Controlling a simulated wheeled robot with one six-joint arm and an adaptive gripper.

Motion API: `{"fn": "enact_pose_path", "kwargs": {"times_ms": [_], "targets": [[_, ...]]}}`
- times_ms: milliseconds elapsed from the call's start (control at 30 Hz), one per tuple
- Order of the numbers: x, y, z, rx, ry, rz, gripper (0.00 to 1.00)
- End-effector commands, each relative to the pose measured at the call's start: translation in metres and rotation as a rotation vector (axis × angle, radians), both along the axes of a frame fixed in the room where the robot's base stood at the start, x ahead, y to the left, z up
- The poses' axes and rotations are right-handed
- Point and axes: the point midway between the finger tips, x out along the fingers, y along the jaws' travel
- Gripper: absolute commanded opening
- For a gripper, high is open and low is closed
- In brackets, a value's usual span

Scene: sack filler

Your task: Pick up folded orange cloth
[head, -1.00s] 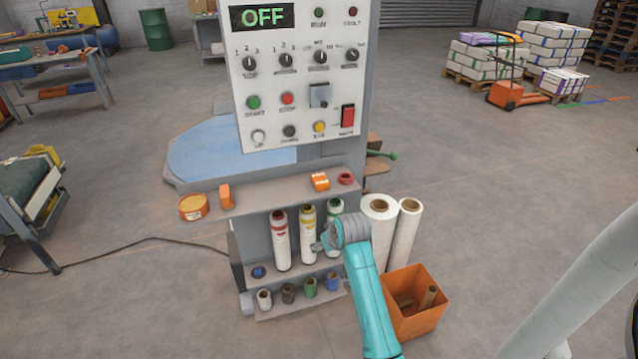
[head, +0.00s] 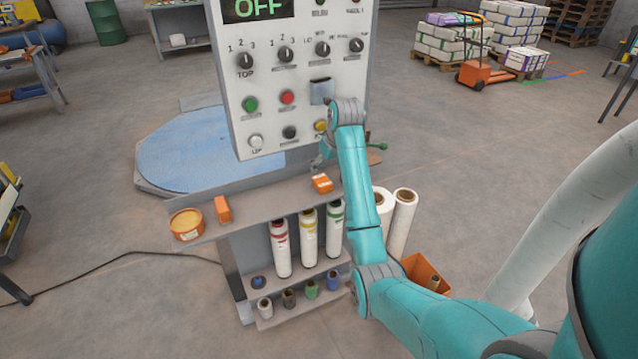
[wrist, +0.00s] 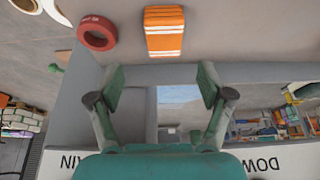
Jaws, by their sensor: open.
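The folded orange cloth (head: 321,183), with pale stripes, lies on the grey shelf (head: 262,199) below the control panel. In the wrist view the cloth (wrist: 165,31) is at the top centre, in full sight. My gripper (wrist: 162,88) is open and empty there, its two fingers spread below the cloth in the picture and apart from it. In the head view my gripper (head: 321,160) shows only in small part, just above the cloth and in front of the panel's lower edge; my wrist hides the rest.
A red ring (wrist: 97,33) lies beside the cloth; my arm hides it in the head view. An orange tub (head: 187,224) and an orange block (head: 223,209) stand further left on the shelf. The control panel (head: 270,75) rises close behind. White bottles (head: 308,235) stand below.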

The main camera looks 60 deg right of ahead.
Motion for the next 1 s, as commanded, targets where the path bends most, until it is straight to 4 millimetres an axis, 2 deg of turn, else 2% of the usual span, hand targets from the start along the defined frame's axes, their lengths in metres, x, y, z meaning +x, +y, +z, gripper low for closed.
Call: {"fn": "enact_pose_path", "kwargs": {"times_ms": [100,333,633,967,1000], "targets": [[0.005,-0.003,-0.014,0.0,0.0,0.001,0.79],[0.011,-0.004,-0.027,0.0,0.001,0.001,0.79],[0.027,-0.009,-0.063,0.001,0.001,0.0,0.79],[0.029,-0.011,-0.068,-0.001,-0.002,0.001,0.79],[0.029,-0.011,-0.068,-0.001,-0.001,0.001,0.69]]}}
